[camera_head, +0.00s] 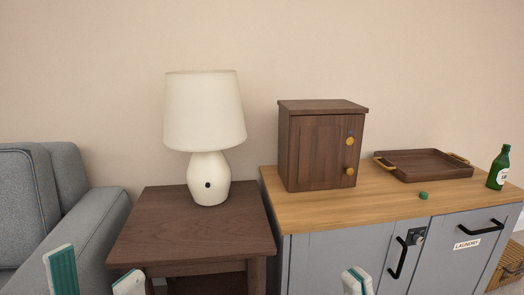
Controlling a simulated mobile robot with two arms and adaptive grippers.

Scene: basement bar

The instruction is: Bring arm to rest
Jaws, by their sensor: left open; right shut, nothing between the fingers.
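My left gripper (95,277) shows at the bottom left, its two green-and-white fingertips apart with nothing between them. It is in front of the grey armchair and the dark side table. My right gripper (357,281) shows at the bottom edge, right of centre, in front of the grey cabinet. Its fingertips are together and it holds nothing. Most of both arms is out of view.
A dark wooden side table (190,228) bears a white lamp (205,115). A grey cabinet (335,255) with a wooden top bears a small brown cabinet (318,150), a tray (420,170), a green cap (423,196) and a green bottle (498,168). A grey armchair (80,215) stands left.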

